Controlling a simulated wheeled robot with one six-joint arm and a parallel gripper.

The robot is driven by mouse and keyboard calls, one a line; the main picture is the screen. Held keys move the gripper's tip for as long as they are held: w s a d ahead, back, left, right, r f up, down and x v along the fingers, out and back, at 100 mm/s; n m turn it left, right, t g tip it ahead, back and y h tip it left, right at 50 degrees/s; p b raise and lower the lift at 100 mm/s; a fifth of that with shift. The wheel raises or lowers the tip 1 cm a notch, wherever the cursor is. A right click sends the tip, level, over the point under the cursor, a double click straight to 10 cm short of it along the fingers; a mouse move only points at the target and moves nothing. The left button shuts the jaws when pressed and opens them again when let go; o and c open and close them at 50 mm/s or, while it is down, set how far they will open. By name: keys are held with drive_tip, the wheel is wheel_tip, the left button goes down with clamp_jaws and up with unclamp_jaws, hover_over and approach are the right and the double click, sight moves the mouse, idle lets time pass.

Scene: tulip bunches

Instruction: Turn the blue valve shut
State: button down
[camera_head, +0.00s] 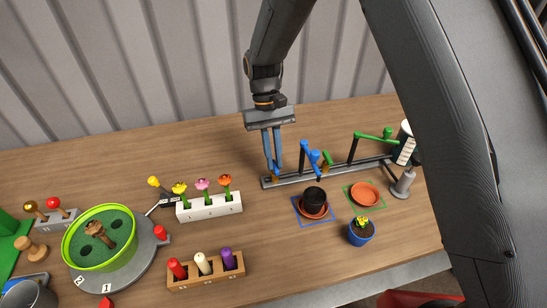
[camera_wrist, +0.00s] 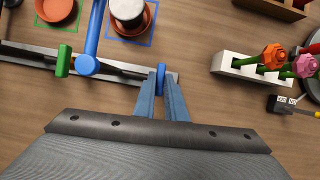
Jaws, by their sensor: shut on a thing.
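The blue valve handle (camera_wrist: 161,76) is a small blue bar at the end of a grey rail (camera_wrist: 115,70). In the wrist view it stands crosswise to the rail. My gripper (camera_head: 273,172) has its two blue fingers closed on either side of the handle, and the wrist view shows the fingertips (camera_wrist: 161,84) around it. In the head view the fingers hide most of the handle. A blue spout (camera_head: 309,154) rises from the rail to the right of my gripper. Its outlet end is over a dark pot (camera_head: 314,197). No water shows.
A green spout (camera_head: 372,136) and green valve handle (camera_head: 326,160) share the rail. A terracotta pot (camera_head: 364,194) stands in a green square. A white flower rack (camera_head: 209,208) is left of my gripper. A blue pot (camera_head: 361,232) stands in front.

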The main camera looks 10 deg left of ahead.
idle(0.3)
drive_tip(key=c, duration=1.8)
unclamp_jaws()
drive_tip(key=shift+r, duration=0.1)
drive_tip(key=b+v, duration=0.2)
drive_tip(key=v, duration=0.5)
drive_tip(key=shift+r, duration=0.35)
drive_tip(key=shift+a, duration=0.1)
